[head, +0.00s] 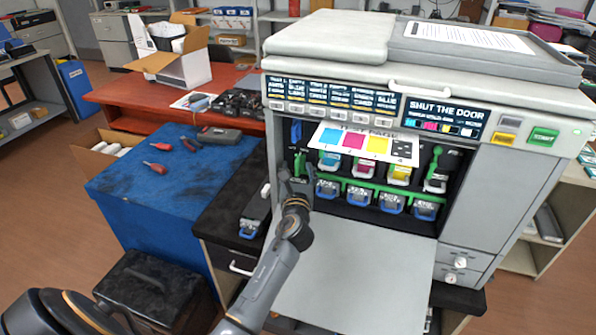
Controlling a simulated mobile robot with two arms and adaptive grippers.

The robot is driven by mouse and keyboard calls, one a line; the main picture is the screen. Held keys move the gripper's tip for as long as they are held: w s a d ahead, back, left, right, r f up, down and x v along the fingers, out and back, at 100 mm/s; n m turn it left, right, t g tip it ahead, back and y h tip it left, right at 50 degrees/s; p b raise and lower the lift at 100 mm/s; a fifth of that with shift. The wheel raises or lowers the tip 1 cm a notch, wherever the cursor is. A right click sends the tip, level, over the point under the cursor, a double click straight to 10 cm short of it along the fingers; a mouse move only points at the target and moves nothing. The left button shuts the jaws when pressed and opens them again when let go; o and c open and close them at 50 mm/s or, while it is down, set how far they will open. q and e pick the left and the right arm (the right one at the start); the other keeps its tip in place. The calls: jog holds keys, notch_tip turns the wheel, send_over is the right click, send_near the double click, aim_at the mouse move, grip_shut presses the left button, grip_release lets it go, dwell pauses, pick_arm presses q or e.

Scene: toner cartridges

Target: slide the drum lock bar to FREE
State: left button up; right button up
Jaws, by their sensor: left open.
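The copier (465,215) stands with its front door (350,270) folded down and its inside showing. A green bar (375,190), which looks like the drum lock bar, runs across the opening between the upper toner cartridges (362,168) and the lower blue-handled drum units (391,203). I cannot read any FREE mark. My left gripper (291,178) is open at the left edge of the opening, beside a green upright part (299,163). My own wrist and fingers hide the bar's left end, and I cannot tell whether they touch it. My right gripper is not in view.
A printed test page (366,143) juts out above the cartridges. A dark cabinet (225,205) with a cartridge on top stands left of the copier. Beyond it are a blue-covered table (150,195) with tools and a red desk (130,93). Open floor shows at far left.

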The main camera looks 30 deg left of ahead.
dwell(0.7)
pick_arm(q)
jog(key=shift+s+d+p, duration=0.15)
jog(key=shift+s+p, duration=0.15)
jog(key=shift+p, duration=0.05)
jog(key=p+v, duration=0.1)
jog(key=v, duration=0.5)
jog(key=shift+s+p, duration=0.15)
jog(key=shift+p, duration=0.2)
dwell(0.5)
dwell(0.4)
